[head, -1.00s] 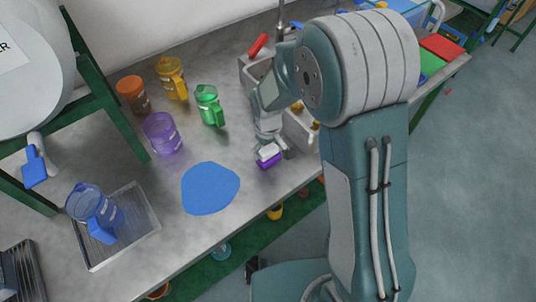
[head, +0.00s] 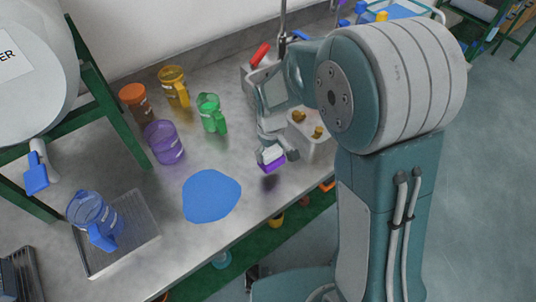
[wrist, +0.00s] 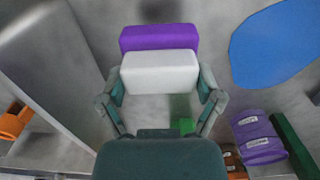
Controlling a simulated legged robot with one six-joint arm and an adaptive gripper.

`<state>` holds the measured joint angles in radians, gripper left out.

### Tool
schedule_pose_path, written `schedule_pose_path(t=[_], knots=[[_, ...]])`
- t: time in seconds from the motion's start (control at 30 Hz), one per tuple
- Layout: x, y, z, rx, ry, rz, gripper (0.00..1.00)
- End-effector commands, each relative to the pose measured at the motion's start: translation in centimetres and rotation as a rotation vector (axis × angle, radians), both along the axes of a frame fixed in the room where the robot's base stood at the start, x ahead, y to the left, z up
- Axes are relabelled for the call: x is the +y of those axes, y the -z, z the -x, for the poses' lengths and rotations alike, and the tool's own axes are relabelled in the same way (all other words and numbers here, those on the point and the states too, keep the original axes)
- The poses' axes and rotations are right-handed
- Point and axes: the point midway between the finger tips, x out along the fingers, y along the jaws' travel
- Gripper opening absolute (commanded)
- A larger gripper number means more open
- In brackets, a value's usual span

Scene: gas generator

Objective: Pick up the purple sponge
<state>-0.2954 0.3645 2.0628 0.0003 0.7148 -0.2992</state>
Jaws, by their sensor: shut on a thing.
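The purple sponge (head: 273,165) is a small block with a purple layer and a white layer. My gripper (head: 271,153) is shut on its white part. In the head view the sponge seems to hang just above the metal bench, with a shadow beneath it. In the wrist view the sponge's purple layer (wrist: 158,37) is on the far side and the white layer is between the two fingertips of my gripper (wrist: 160,82). My arm hides part of the bench behind it.
A flat blue patch (head: 211,196) lies left of the sponge. A grey block with brass knobs (head: 312,135) is close on the right. A blue jug (head: 93,220) stands on a tray (head: 139,234).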

Motion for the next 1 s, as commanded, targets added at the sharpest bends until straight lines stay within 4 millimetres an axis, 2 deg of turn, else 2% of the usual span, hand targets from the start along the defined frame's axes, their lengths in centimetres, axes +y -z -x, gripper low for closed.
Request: schedule_pose_path(t=[0.27, 0.5, 0.63, 0.8, 1.0], knots=[[-1.6, -4.9, 3.6, -0.006, 0.002, -0.002, 0.44], [-3.4, -6.8, 8.0, -0.003, 0.001, -0.001, 0.44], [-4.1, -7.6, 9.7, -0.003, 0.001, -0.001, 0.44], [-4.7, -8.2, 11.1, -0.001, 0.001, 0.0, 0.44], [-4.9, -8.4, 11.7, -0.001, 0.001, -0.001, 0.44]])
